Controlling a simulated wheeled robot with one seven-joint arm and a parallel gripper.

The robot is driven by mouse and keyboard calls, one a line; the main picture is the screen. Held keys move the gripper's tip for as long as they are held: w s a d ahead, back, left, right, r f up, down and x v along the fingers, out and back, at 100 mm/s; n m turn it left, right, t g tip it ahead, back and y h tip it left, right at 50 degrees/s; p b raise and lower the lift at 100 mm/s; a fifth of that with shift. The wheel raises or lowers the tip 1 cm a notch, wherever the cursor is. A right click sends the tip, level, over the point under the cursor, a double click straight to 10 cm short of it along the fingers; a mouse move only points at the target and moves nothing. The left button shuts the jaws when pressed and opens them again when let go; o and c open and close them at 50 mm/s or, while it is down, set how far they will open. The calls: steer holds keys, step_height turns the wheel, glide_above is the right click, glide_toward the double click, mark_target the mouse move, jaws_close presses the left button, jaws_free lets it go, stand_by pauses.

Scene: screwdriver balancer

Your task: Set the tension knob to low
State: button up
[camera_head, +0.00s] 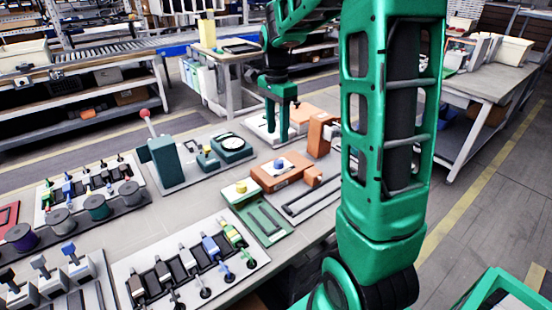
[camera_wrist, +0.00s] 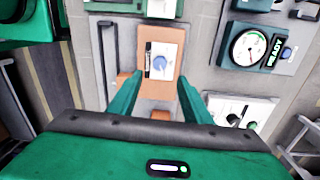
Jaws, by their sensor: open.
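The tension knob appears to be the blue round knob (camera_wrist: 158,63) on an orange block (camera_wrist: 172,42) with a white label beside it, in the wrist view. The same knob (camera_head: 280,163) sits on the orange block (camera_head: 265,178) in the head view. Its pointer setting is too small to read. My gripper (camera_head: 277,138) is open and empty, pointing down behind the block. In the wrist view its two fingers (camera_wrist: 157,88) stand on either side of the block's lower part, apart from the knob.
An upright orange bracket (camera_head: 320,135) stands right of the block. A teal gauge (camera_wrist: 250,47) reading READY lies to one side; a white panel (camera_wrist: 246,108) is below it. Coloured levers (camera_head: 210,245) stand nearer.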

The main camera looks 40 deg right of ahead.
mark_target(278, 161)
steer(key=f, duration=1)
steer(key=shift+s+f, duration=0.25)
steer(key=shift+f, duration=0.1)
steer(key=shift+c, duration=0.5)
steer(key=c, duration=0.9)
